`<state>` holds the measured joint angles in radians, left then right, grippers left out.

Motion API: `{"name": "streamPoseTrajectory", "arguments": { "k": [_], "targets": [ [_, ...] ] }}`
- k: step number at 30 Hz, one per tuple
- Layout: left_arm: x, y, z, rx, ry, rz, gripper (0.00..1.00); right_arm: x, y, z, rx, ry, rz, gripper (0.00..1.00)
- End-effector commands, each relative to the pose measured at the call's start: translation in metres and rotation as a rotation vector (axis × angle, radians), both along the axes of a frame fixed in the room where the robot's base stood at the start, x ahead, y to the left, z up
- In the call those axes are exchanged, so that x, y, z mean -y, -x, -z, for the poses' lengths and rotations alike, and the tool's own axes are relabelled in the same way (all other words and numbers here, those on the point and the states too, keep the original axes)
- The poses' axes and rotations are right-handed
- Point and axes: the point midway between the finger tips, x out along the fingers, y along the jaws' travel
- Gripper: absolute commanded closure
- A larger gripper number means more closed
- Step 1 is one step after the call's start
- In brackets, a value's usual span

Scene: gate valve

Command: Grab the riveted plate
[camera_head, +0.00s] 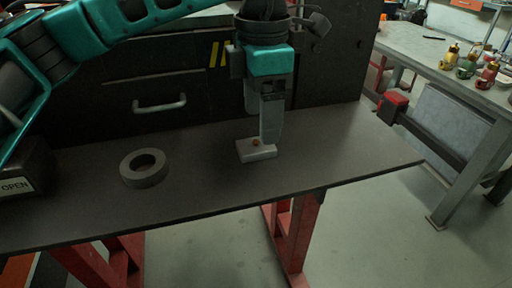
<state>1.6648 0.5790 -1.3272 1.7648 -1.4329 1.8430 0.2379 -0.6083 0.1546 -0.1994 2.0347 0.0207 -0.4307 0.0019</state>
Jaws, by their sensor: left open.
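A small light-grey plate (258,154) with a brass-coloured spot on top lies on the dark table (205,200); it looks like the riveted plate. My left gripper (267,138) points straight down just above and at the plate's back right part. Its fingers overlap in this view, and the gap between them is hidden. I cannot tell whether the fingertips touch the plate. The plate rests flat on the table. My right gripper is not in view.
A grey ring (144,168) lies on the table to the left of the plate. A dark drawer cabinet (165,90) stands behind the table. A workbench (440,60) with several small coloured items is at the right. The table's front right is clear.

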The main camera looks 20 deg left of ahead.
Motion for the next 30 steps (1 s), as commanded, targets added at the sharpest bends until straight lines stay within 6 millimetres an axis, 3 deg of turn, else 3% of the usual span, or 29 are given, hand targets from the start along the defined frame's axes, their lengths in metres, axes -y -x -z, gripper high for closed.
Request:
{"name": "streamPoseTrajectory", "arguments": {
  "k": [9,17,30],
  "targets": [
    [-0.004,0.002,0.044,-0.003,-0.001,0.001,0.23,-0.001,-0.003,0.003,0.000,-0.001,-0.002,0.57],
    [-0.004,0.002,0.048,-0.001,-0.001,0.001,0.23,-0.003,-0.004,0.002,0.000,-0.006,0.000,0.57],
    [-0.004,0.002,0.048,0.000,0.000,0.001,0.66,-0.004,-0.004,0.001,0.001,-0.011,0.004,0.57]
  ]
}}
